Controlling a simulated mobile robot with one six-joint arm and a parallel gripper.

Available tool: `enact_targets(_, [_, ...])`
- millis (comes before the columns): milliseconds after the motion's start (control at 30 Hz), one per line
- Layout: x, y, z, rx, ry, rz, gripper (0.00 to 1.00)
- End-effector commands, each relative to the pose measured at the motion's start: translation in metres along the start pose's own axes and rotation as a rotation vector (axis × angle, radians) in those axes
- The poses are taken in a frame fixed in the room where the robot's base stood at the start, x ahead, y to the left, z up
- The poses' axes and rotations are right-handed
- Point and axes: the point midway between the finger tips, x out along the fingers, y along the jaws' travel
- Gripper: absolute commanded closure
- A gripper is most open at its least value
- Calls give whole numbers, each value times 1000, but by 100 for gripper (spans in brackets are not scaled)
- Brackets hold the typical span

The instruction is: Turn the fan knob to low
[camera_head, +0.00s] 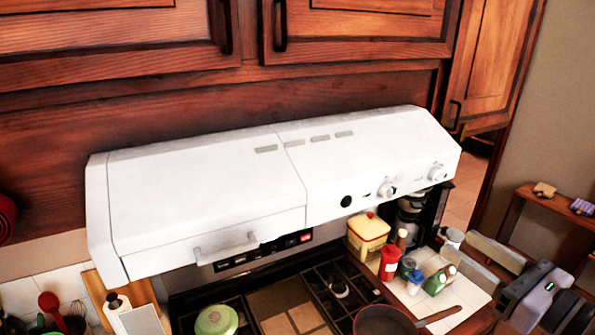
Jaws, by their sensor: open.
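A white range hood (210,190) hangs under the wooden cabinets. Its slanted front has two round white knobs at the right, a left knob (387,189) and a right knob (437,173). The markings are too small to read, so I cannot tell which is the fan knob or its setting. A black round spot (346,202) sits left of the knobs. My gripper (458,244) is at the lower right, below and right of the knobs and apart from them. Its two grey fingers are spread and point left, with nothing held between them.
Below the hood is a stove with a green-lidded pot (216,321) and a brown pan (383,320). A yellow container (368,233), a red jar (389,264) and a coffee maker (412,212) crowd the counter near my gripper. A wooden shelf (545,205) stands at right.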

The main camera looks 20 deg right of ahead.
Motion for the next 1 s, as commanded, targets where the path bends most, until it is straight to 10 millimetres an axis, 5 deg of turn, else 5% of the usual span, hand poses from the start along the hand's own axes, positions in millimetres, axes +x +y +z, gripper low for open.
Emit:
enact_targets(167, [21, -4, 3, 0, -11, -11, 48])
enact_targets(600, [147, -4, 3, 2, -7, -8, 48])
enact_targets(1000, [171, -6, 2, 0, -7, -14, 48])
